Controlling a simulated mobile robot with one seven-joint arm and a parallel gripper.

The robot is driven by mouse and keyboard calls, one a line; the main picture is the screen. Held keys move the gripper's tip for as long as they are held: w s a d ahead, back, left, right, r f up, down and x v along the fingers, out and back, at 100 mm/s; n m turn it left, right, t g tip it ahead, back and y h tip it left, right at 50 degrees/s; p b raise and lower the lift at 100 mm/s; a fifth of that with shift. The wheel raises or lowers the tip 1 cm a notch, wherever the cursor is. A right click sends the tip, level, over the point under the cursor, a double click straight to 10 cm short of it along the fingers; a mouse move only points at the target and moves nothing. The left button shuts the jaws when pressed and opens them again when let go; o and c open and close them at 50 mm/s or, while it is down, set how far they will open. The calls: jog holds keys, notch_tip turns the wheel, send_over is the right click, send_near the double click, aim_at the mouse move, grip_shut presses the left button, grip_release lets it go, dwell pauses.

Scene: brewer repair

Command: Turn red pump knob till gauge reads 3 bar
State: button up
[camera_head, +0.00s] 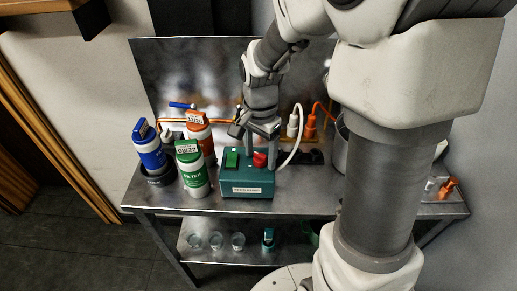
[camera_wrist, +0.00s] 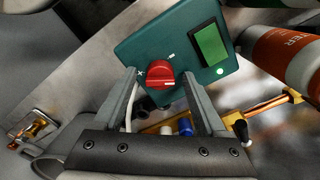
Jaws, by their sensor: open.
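The red pump knob (camera_wrist: 159,92) sits on the top face of the teal pump box (camera_wrist: 150,40), beside a green rectangular panel (camera_wrist: 210,44) and a small lit green light. In the head view the pump box (camera_head: 247,188) stands on the steel bench, with the red knob (camera_head: 260,160) at its right. My gripper (camera_head: 263,142) is above the knob, pointing down. In the wrist view my gripper's open fingers (camera_wrist: 159,84) lie on either side of the knob; I cannot tell whether they touch it. I cannot make out a gauge or its reading in either view.
Blue (camera_head: 148,145), green (camera_head: 191,168) and orange (camera_head: 200,130) filter canisters stand left of the pump box. A white hose curves at its right, near orange and white fittings (camera_head: 311,122). A metal pot is partly hidden behind my arm. Glasses (camera_head: 238,241) stand on the lower shelf.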

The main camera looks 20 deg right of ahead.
grip_shut()
dwell(0.3)
jog(key=shift+r+n+p, duration=0.1)
jog(key=shift+n+p, duration=0.2)
jog(key=shift+n, duration=1.2)
grip_release()
